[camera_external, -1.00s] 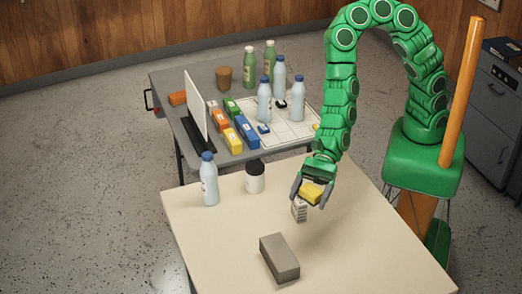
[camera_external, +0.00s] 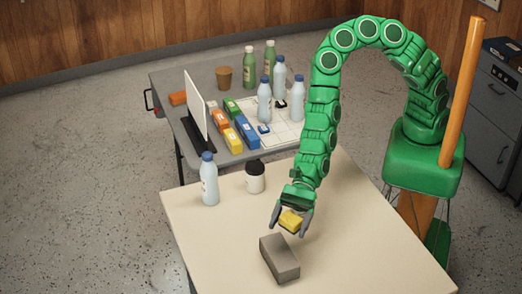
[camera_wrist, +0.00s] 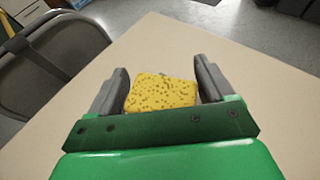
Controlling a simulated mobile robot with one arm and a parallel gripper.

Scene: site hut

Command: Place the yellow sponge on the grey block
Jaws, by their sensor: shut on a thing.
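My gripper (camera_external: 291,221) is shut on the yellow sponge (camera_external: 291,222) and holds it above the cream table. In the wrist view the sponge (camera_wrist: 162,93), yellow with dark pores, sits between the two grey fingers of my gripper (camera_wrist: 161,88). The grey block (camera_external: 280,260) lies on the table just below and in front of the gripper in the external view. The sponge appears apart from the block and above it, towards its far end. The block does not show in the wrist view.
A blue-capped bottle (camera_external: 208,180) and a black-lidded white jar (camera_external: 255,177) stand on the cream table (camera_external: 372,245), left of my arm. Free room lies right of the block. A second table (camera_external: 180,95) behind holds bottles, coloured boxes and a white panel. A dark chair (camera_wrist: 50,55) shows in the wrist view.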

